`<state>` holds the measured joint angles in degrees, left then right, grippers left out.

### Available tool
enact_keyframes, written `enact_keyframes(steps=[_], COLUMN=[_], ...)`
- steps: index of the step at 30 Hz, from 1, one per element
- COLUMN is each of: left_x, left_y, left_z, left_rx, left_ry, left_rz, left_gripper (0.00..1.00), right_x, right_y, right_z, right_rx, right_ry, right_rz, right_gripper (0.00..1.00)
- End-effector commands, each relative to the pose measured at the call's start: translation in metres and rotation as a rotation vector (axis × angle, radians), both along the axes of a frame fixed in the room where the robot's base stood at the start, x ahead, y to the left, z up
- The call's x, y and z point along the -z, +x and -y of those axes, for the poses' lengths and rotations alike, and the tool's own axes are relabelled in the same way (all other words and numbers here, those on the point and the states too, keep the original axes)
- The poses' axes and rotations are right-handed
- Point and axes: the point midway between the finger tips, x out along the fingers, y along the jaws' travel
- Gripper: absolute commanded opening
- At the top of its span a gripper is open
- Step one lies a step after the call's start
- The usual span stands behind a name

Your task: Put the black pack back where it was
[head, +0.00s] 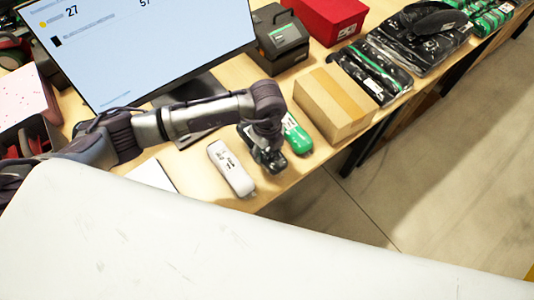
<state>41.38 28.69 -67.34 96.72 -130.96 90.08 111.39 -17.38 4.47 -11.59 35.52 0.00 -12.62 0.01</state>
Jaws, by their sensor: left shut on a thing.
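My left gripper (268,163) points down over the wooden table near its front edge. It is shut on a small dark thing, which appears to be the black pack (262,151). The dark fingers hide much of it, and I cannot tell whether it touches the table. A white pack (231,168) lies on the table just left of the gripper. A green pack (297,134) lies just right of it, very close to the gripper. My right gripper is not in view.
A cardboard box (335,103) stands right of the green pack. Bagged black garments (372,72) lie beyond it. A monitor (140,40), a label printer (279,40) and a red box (328,18) stand behind. A white surface (200,240) fills the foreground.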

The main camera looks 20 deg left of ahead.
Motion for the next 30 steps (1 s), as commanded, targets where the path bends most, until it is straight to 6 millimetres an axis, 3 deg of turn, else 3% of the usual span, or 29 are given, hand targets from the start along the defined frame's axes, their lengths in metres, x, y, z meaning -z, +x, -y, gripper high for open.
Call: enact_keyframes(steps=[10,22,23,27,30], left_x=[0.039,0.046,0.045,0.044,0.044], left_y=[0.001,0.001,0.001,0.001,0.001], left_z=[-0.002,-0.002,-0.002,-0.002,-0.002], left_rx=[0.0,0.0,0.0,0.0,0.0], left_ry=[0.0,-0.002,-0.001,-0.001,-0.001], left_rz=[-0.002,-0.001,0.0,-0.001,-0.001], left_gripper=[0.24,0.24,0.63,0.85,0.85], right_x=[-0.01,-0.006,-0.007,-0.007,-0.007], right_y=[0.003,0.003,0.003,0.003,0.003], right_z=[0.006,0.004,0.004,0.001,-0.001], right_rx=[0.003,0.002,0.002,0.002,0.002], right_ry=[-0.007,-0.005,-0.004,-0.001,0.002], right_rz=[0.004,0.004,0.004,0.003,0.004], right_gripper=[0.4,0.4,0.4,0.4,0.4])
